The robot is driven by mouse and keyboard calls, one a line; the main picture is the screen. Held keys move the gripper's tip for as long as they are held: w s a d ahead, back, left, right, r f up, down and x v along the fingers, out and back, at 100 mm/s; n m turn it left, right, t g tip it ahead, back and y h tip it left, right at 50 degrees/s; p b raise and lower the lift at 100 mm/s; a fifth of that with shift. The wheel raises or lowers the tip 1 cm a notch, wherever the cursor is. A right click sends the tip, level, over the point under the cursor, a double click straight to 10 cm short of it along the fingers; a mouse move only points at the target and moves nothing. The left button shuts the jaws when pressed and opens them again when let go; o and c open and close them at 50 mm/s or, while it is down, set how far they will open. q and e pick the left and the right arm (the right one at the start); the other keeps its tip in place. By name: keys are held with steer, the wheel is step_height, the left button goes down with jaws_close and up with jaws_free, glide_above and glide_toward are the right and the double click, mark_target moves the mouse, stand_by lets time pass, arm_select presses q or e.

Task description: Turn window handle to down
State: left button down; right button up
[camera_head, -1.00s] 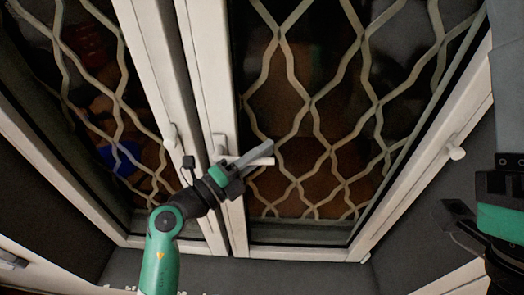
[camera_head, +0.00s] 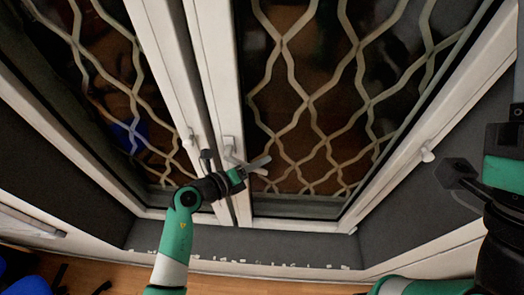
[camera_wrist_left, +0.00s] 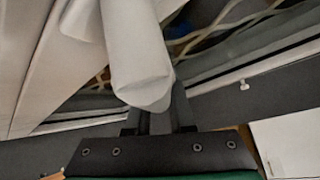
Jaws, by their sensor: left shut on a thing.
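The white window handle (camera_head: 229,148) is on the middle post where the two sashes meet. Its lever sticks out to the right and slants slightly downward, crossing my fingers. My left gripper (camera_head: 259,164) is shut on this lever; its grey fingers point up and right. In the left wrist view the handle's rounded white end (camera_wrist_left: 142,60) is large and close, at the dark fingers (camera_wrist_left: 160,122), partly covering them. My right gripper (camera_head: 460,173) is at the right edge, away from the window handle; its jaw gap does not show clearly.
Wavy metal bars (camera_head: 315,100) stand behind the glass of both sashes. A small white catch (camera_head: 428,154) is on the right frame, and another white fitting (camera_head: 188,138) is on the left sash. Below the window are a dark wall strip, a pale ledge (camera_head: 300,270) and wooden floor.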

arm_select(q)
steer(key=shift+a+f, duration=0.15)
steer(key=shift+f, duration=0.1)
stand_by(0.3)
steer(key=c, duration=0.8)
jaws_free()
steer(key=shift+p, duration=0.3)
steer(key=p+v, duration=0.1)
steer(key=v, duration=0.4)
steer(key=p+v, duration=0.1)
steer(key=v, duration=0.5)
steer(key=shift+s+a+r, duration=0.15)
steer(key=shift+r, duration=0.15)
